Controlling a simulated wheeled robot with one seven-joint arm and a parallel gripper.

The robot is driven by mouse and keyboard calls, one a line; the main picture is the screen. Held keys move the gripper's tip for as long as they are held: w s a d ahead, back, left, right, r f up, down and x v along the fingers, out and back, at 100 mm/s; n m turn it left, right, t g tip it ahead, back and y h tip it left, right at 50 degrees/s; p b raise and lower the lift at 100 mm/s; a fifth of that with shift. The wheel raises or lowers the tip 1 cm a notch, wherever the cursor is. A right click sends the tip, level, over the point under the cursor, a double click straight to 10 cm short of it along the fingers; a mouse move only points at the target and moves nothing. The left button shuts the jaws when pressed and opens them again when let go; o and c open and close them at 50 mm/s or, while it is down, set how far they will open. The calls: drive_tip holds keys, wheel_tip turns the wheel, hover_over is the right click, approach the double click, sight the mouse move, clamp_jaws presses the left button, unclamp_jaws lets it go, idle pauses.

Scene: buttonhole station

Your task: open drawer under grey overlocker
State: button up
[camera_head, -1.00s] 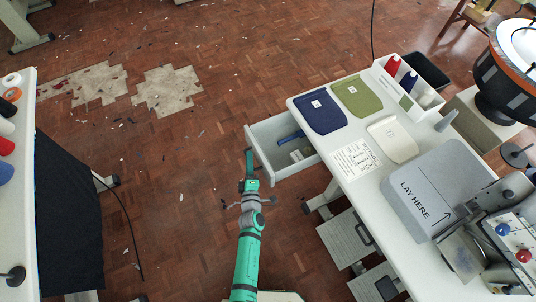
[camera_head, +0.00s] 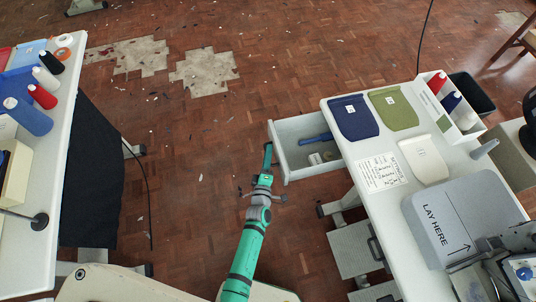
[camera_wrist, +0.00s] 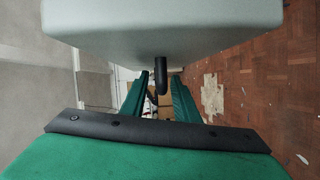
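A pale grey drawer (camera_head: 283,153) stands pulled out from under the white table in the head view, with a blue tool and small items inside. Its front fills the top of the wrist view (camera_wrist: 170,25). A dark handle (camera_wrist: 161,76) sticks out from that front. My green gripper (camera_head: 267,157) is at the outer face of the drawer front. In the wrist view my gripper's two fingers (camera_wrist: 160,88) are spread, with the handle between their tips and gaps at its sides. I cannot make out which machine is the grey overlocker.
The white table (camera_head: 390,205) bears blue and green pads, a grey "LAY HERE" plate (camera_head: 460,215) and a machine at bottom right. Grey pedals (camera_head: 355,247) stand under it. Another table (camera_head: 55,170) with spools is at left.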

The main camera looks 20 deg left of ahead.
drive_tip(key=s+d, duration=0.1)
drive_tip(key=s, duration=0.9)
drive_tip(key=shift+s+d+r, duration=0.35)
drive_tip(key=shift+r, duration=0.05)
